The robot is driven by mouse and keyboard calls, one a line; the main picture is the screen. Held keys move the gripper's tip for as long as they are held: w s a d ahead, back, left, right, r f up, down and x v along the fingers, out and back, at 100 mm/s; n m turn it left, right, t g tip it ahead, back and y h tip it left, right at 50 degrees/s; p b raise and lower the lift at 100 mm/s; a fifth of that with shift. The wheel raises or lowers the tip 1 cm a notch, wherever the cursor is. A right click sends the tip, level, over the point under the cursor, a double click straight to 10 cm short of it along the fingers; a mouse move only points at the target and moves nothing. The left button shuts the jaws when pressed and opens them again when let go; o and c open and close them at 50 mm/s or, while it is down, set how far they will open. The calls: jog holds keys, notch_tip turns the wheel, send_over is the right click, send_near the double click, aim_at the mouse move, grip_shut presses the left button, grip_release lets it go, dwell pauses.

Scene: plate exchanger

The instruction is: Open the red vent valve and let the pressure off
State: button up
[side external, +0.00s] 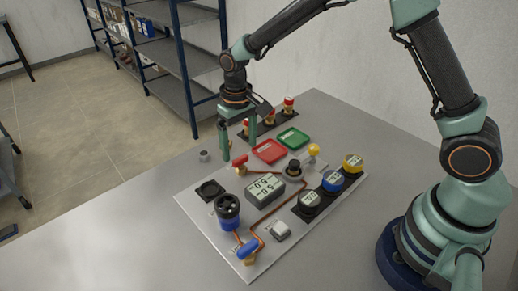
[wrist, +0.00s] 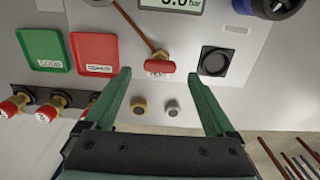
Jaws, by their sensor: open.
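The red vent valve (side external: 239,161) has a red handle on a brass body at the far edge of the panel, at the end of a copper pipe. In the wrist view the red handle (wrist: 157,66) lies crosswise, just beyond my fingertips and between their lines. My gripper (side external: 238,151) points down over the valve, its fingers spread to either side; in the wrist view my gripper (wrist: 159,79) is open and empty. I cannot tell whether the fingers are level with the handle. A grey display (side external: 264,190) sits mid-panel; its figures are hard to read.
Red tray (side external: 269,151) and green tray (side external: 292,138) lie beside the valve; red-capped brass valves (wrist: 14,105) stand behind. A brass cap (wrist: 139,106) and grey nut (wrist: 172,107) lie between my fingers' lines. A black square socket (wrist: 216,62) is right of the valve.

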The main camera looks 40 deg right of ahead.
aim_at(240, 158)
jog(key=shift+f, duration=1.55)
jog(key=c, duration=1.4)
